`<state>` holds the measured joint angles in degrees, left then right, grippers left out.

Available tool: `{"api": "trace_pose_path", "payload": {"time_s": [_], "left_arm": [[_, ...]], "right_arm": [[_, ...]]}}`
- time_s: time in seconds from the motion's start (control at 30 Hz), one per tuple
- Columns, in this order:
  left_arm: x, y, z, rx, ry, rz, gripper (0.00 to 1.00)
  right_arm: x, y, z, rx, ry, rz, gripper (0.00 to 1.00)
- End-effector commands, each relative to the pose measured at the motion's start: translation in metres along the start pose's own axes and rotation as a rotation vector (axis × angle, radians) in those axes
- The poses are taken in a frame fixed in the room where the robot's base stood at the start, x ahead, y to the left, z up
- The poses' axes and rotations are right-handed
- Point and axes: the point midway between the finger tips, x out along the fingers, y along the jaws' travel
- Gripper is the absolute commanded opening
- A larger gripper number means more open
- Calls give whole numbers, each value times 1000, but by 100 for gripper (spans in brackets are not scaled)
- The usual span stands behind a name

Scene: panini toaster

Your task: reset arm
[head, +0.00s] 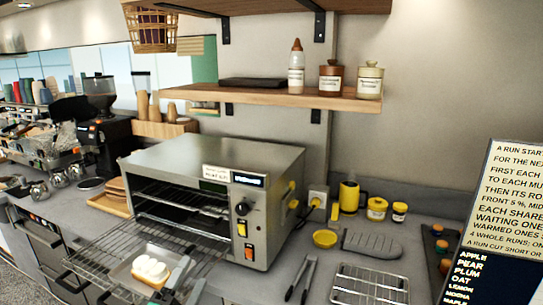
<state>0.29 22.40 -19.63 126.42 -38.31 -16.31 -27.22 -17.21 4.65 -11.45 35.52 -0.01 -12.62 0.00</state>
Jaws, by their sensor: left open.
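I cannot make out either of my grippers or arms in the head view. The steel panini toaster (278,185) stands on the counter with its front open. Its wire rack (95,262) sticks out at the front. A small metal tray (124,272) rests on the rack's outer part, with white-topped bread (152,269) on it. The inside of the toaster is dark and partly hidden by its top.
Black-handled tongs (308,275), a wire cooling rack (368,285), a grey oven mitt (372,245) and a yellow bowl (325,238) lie right of the toaster. A wooden shelf (270,97) hangs above. A menu board (500,225) stands at the right.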

Motion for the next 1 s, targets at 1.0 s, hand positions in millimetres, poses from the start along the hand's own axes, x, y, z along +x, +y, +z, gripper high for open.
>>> {"api": "trace_pose_path", "payload": {"time_s": [1.0], "left_arm": [[-352, 195, -1, -1148, -1394, 1032, 71]], "right_arm": [[0, -2, -2, 1, 2, -2, 71]]}}
